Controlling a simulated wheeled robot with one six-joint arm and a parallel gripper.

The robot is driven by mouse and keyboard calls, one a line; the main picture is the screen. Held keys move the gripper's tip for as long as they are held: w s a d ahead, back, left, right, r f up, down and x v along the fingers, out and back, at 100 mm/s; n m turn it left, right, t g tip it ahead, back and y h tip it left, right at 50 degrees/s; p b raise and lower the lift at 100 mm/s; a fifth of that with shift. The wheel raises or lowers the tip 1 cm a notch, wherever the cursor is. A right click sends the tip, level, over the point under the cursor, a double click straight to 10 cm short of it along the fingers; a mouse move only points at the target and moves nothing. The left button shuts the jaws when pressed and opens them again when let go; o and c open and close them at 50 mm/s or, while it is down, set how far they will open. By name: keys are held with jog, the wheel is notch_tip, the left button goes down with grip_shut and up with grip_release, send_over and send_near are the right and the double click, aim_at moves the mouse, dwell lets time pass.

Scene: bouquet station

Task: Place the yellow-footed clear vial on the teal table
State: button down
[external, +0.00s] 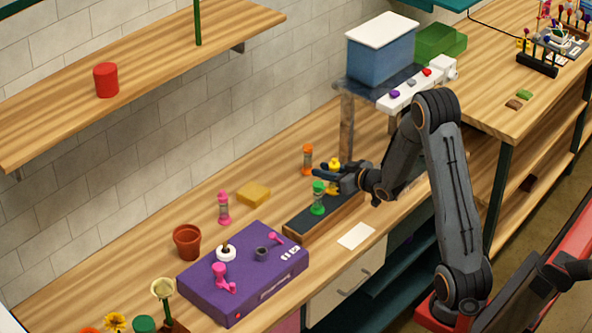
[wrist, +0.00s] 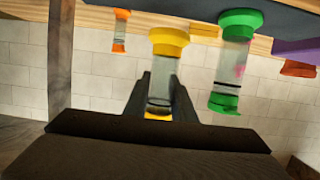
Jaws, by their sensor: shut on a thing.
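The yellow-footed clear vial (external: 334,176) stands about upright at the dark-topped wooden rack (external: 298,226) on the wooden bench. My gripper (external: 338,177) reaches it from the right and is shut around its clear middle. In the wrist view the vial (wrist: 164,83) sits between my two fingers (wrist: 160,95), its yellow ends showing beyond them. I cannot tell whether its foot touches the rack. A green-ended vial (external: 318,198) stands on the rack close beside it. A teal surface (external: 440,4) shows only in part at the top edge; I cannot tell whether it is the teal table.
An orange-ended vial (external: 307,160) and a pink-ended vial (external: 224,208) stand on the bench behind. A purple box (external: 245,285), a terracotta pot (external: 187,242) and a yellow sponge (external: 254,194) lie to the left. A raised shelf with a blue bin (external: 380,60) stands behind my arm.

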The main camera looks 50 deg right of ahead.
jog(key=shift+f+p, duration=0.45)
jog(key=shift+f, duration=0.9)
jog(key=shift+f, duration=0.1)
jog(key=shift+f, duration=0.15)
jog(key=c, duration=1.5)
grip_release()
jog(key=b+v, duration=0.1)
jog(key=v, duration=0.2)
jog(key=b+v, duration=0.2)
jog(key=v, duration=0.1)
jog(key=shift+s+f, duration=0.15)
jog(key=shift+s, duration=0.2)
jog(key=shift+o, duration=0.7)
jog(key=shift+s+a+r, duration=0.1)
jog(key=shift+s+r, duration=0.1)
jog(key=shift+s, duration=0.45)
